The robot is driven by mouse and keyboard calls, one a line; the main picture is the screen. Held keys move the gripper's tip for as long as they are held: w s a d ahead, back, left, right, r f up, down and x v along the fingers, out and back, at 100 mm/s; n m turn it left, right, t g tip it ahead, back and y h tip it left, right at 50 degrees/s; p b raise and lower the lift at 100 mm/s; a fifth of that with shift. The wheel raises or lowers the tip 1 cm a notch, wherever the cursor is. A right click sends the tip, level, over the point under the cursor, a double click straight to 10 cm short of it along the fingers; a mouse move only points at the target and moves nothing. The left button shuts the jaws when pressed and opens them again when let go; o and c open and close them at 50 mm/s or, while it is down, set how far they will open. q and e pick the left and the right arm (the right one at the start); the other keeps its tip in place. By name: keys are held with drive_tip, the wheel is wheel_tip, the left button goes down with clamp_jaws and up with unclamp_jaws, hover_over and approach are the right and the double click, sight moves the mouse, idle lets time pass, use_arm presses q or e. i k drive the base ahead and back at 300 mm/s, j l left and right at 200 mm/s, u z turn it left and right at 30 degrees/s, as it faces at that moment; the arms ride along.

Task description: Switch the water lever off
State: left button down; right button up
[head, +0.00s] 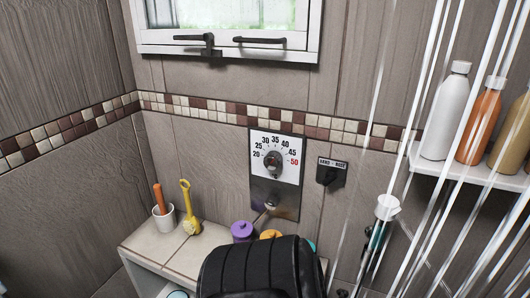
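A steel shower panel (288,208) is on the tiled wall at the middle. A round temperature dial (273,161), numbered 20 to 50, is in its white upper part. Below the dial a small metal lever (268,203) sticks out from the panel. A black switch (325,176) with a label plate that seems to read "HAND - HOSE" is on the wall to the right. Long white streaks (440,120), apparently running water, cross the right side. A large black ribbed form, probably part of me, fills the bottom middle. Neither gripper shows, and nothing touches the lever.
A tiled ledge (150,245) under the panel bears a white cup (164,215), a yellow brush (190,212) and a purple container (243,231). A shelf (450,178) at right holds several bottles. A window (230,30) with black handles is above.

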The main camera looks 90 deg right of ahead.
sight(273, 201)
drive_tip(key=z, duration=2.75)
